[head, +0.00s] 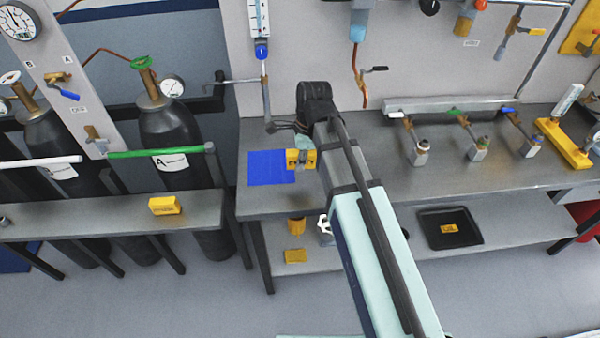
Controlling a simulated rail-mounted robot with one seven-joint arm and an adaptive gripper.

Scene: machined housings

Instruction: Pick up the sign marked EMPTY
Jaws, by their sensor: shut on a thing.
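A small yellow sign (311,159) with dark lettering is at the right edge of the blue square, over the middle bench. My gripper (302,156) is shut on it, with grey fingers across its middle. The fingers cover part of the lettering, so I cannot read the word. I cannot tell whether the sign touches the bench. Other yellow signs are in view: one on the left bench (164,206), one on the lower shelf (295,256) and one in the black tray (433,243). Their lettering is too small to read surely.
The blue square (265,168) lies on the metal bench (385,170). Valves (420,152) stand to the right, below a grey manifold bar. Dark gas cylinders (175,135) and a green bar (150,152) are at left. A pipe with a lever (267,105) hangs close left of my wrist.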

